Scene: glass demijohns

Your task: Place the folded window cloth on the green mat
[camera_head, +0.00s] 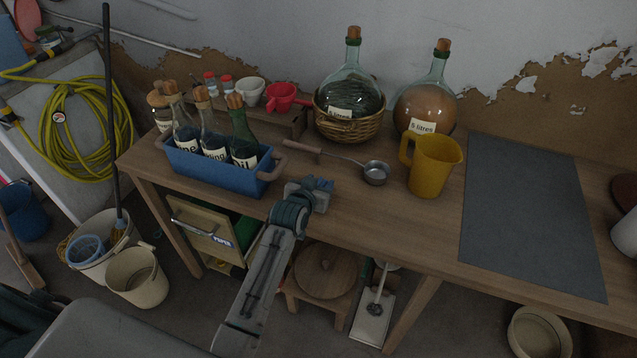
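I see no folded window cloth that I can make out. A flat dark grey mat (530,215) lies bare on the right part of the wooden table; it looks grey, not green. My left gripper (318,184) is at the table's front edge, right of the blue bottle crate and well left of the mat. Its bluish fingers are small and close together, and whether they are open or shut is unclear. My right gripper is out of view.
A blue crate (211,172) of bottles stands left. Two demijohns, one in a wicker basket (348,124), stand behind. A cream drawer front (200,229) shows below the table.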

